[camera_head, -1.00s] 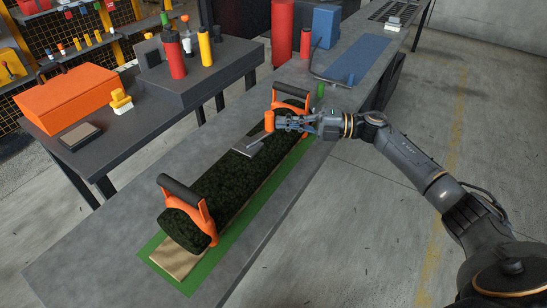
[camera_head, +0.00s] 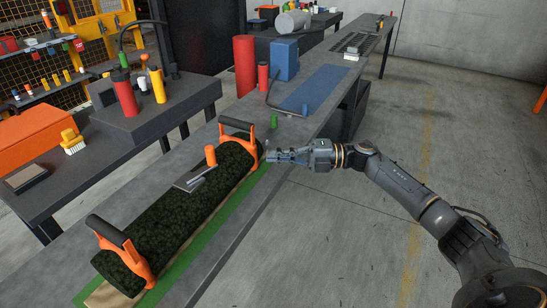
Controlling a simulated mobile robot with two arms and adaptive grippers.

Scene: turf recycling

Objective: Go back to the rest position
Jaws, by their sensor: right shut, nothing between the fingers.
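My right gripper (camera_head: 270,156) is shut and empty, at the right of the far end of the dark green turf roll (camera_head: 160,221). It is apart from the tool. A flat metal tool with an orange handle (camera_head: 211,156) rests on top of the roll, its handle standing upright. Orange clamps with black grips hold the roll, one at the near end (camera_head: 120,247) and one at the far end (camera_head: 238,130). My left gripper is not in view.
The roll lies over a green mat (camera_head: 224,214) on a long grey bench (camera_head: 240,245). A small green bottle (camera_head: 274,121), a blue mat (camera_head: 314,89) and a red cylinder (camera_head: 244,66) stand beyond. A dark side table (camera_head: 90,178) is at left. Floor at right is clear.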

